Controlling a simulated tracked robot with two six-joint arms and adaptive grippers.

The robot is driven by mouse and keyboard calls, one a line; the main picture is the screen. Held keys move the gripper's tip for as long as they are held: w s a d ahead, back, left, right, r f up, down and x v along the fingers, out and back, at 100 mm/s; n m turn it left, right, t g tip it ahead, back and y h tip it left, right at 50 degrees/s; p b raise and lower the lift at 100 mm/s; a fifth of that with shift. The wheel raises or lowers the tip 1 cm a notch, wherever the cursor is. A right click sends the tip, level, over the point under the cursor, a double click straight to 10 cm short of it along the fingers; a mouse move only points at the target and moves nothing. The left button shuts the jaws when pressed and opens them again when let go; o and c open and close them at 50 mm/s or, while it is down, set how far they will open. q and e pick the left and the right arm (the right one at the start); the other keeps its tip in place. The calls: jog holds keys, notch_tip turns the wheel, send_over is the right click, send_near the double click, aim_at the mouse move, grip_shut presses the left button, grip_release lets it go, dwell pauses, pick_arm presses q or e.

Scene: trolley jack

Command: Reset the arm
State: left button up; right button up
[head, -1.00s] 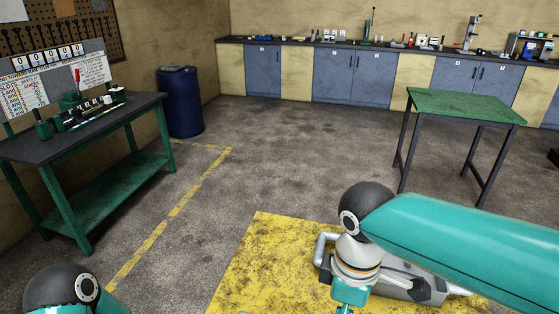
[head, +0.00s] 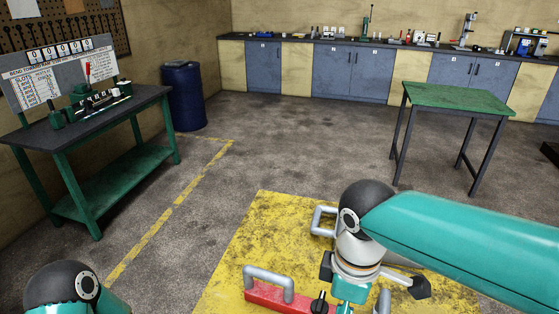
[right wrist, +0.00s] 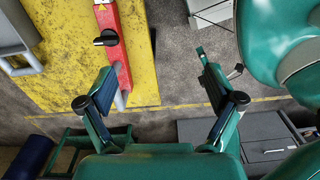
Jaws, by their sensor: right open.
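A red device (head: 262,295) with a grey bar handle (head: 268,273) and a black knob (head: 320,303) lies at the bottom of the head view. The right wrist view shows a red bar (right wrist: 115,62) with a black knob (right wrist: 106,38). A grey rod (right wrist: 121,99) extends from its lower end, close to the left finger. My right gripper (right wrist: 152,72) is open, with nothing between its fingers; its fingers are not clear in the head view. My right arm hides part of the device. My left gripper is out of view; only part of that arm shows.
A yellow floor area (head: 245,245) surrounds the device. A green bench (head: 105,188) stands left, a blue drum (head: 184,97) behind it, and a green-topped table (head: 455,98) at right. A grey cabinet (right wrist: 250,140) is low in the wrist view. The middle floor is clear.

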notch_tip(320, 180, down, 20)
jog(key=a+m+y, duration=0.2)
jog(key=m+y, duration=0.1)
jog(key=m, duration=0.3)
pick_arm(q)
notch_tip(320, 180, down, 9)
jog(key=b, duration=0.9)
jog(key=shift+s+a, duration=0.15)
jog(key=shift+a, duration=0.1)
pick_arm(e)
jog(key=s+d+f+m, duration=0.1)
jog(key=s+f+m, duration=0.2)
jog(key=f, duration=0.5)
jog(key=s+d+f+m, duration=0.1)
jog(key=s+f+m, duration=0.1)
jog(key=f, duration=0.7)
jog(key=s+d+f+m+y, duration=0.1)
jog(key=s+f+m, duration=0.2)
jog(key=f, duration=0.6)
jog(key=shift+s+m+t, duration=0.3)
jog(key=shift+s+m, duration=0.05)
jog(key=shift+m, duration=0.65)
jog(key=shift+d, duration=0.1)
